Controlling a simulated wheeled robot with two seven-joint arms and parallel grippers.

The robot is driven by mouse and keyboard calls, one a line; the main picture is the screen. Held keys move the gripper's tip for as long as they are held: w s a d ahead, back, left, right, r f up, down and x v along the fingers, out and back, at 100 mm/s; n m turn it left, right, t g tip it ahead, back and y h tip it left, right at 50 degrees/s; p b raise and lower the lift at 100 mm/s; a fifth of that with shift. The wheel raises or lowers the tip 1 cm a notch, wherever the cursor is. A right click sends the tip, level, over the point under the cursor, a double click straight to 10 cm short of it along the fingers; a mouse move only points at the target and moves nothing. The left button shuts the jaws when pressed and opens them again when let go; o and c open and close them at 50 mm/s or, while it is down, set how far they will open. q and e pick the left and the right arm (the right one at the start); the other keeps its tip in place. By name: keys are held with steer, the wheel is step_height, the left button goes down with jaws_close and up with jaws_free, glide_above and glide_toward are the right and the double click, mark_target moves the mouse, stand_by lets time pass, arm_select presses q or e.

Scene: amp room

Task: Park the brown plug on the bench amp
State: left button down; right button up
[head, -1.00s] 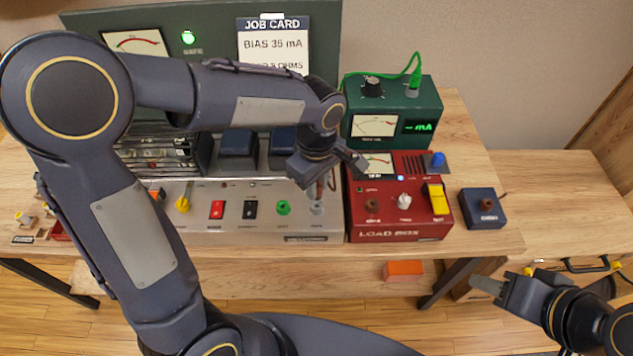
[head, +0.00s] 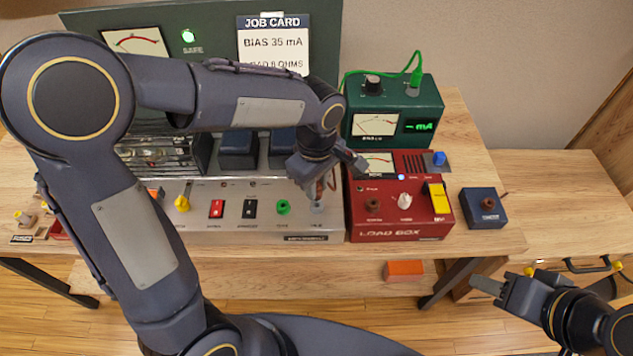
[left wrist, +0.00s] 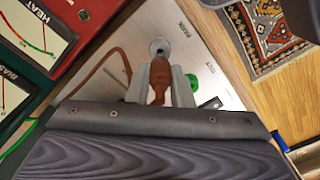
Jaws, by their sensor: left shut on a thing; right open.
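My left gripper (head: 330,176) is shut on the brown plug (left wrist: 160,82), over the right end of the silver bench amp (head: 265,228). In the left wrist view the plug sits between the two fingers, with its far end at the round grey PARK socket (left wrist: 159,48). The plug and socket look lined up, but I cannot tell whether the tip is inside. The grey socket also shows in the head view (head: 317,208). A brown cable (left wrist: 103,75) loops beside the plug. My right gripper (head: 503,284) is open and empty, in front of the bench at the lower right.
A green TEST socket (head: 283,207) is close beside the PARK socket. The red load box (head: 400,225) adjoins the amp's right end, with a green meter box (head: 425,98) behind. A small blue box (head: 484,208) stands further right.

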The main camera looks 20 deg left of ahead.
arm_select(q)
steer(key=shift+f+b, duration=1.2)
steer(key=shift+f, duration=0.25)
stand_by(0.5)
steer(key=c, duration=1.2)
jaws_free()
steer(key=shift+r+p, duration=0.35)
steer(key=shift+r, duration=3.55)
